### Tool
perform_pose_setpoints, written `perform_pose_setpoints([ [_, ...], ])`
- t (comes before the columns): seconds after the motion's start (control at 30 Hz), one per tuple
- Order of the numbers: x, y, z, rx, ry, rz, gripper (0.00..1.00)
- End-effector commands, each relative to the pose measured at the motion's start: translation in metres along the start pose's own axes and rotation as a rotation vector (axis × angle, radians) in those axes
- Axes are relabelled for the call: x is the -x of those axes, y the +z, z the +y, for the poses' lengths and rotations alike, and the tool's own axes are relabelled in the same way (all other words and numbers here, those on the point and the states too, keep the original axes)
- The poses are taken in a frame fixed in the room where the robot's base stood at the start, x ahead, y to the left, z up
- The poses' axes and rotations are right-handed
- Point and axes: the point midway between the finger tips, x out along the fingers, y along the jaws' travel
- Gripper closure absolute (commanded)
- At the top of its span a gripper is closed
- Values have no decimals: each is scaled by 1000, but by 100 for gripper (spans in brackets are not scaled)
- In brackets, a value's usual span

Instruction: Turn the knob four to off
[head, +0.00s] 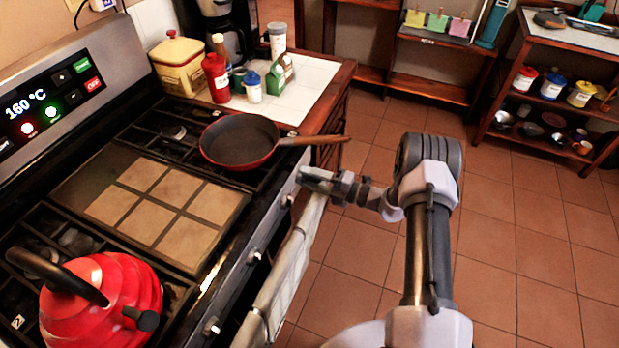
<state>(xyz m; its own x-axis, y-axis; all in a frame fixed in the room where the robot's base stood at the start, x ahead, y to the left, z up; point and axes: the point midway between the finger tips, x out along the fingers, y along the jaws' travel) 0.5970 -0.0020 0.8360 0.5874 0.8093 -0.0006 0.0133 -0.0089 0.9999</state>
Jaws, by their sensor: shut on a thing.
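The stove's front panel (232,270) carries a row of metal knobs along its right side. Three show: a near knob (212,326), a middle knob (254,254) and a farther knob (287,200). My gripper (309,176) is at the far end of this row, against the panel just below the pan handle. Its jaws are shut on a knob there, and they hide it. The knob's angle and any number marks cannot be made out.
A red pan (240,143) sits on the far burner, its wooden handle (315,140) sticking out above my gripper. A red kettle (95,305) stands on the near burner. A towel (290,270) hangs at the oven front. The tiled floor (500,240) to the right is clear.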

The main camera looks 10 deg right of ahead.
Motion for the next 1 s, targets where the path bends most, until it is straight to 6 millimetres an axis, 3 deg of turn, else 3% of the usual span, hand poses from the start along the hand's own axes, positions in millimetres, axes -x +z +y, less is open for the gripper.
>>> perform_pose_setpoints([
  [0.03, 0, 0, 0, -1, 0, 0, 54],
  [0.13, 0, 0, 0, -1, 0, 0, 37],
  [0.43, 1, 0, 0, 0, 0, -1, 37],
  [0.53, 10, 1, 1, 0, -1, -2, 37],
  [0.77, 62, 1, 3, 0, 0, -4, 37],
  [1.0, 133, 1, 2, 1, 0, -5, 37],
])
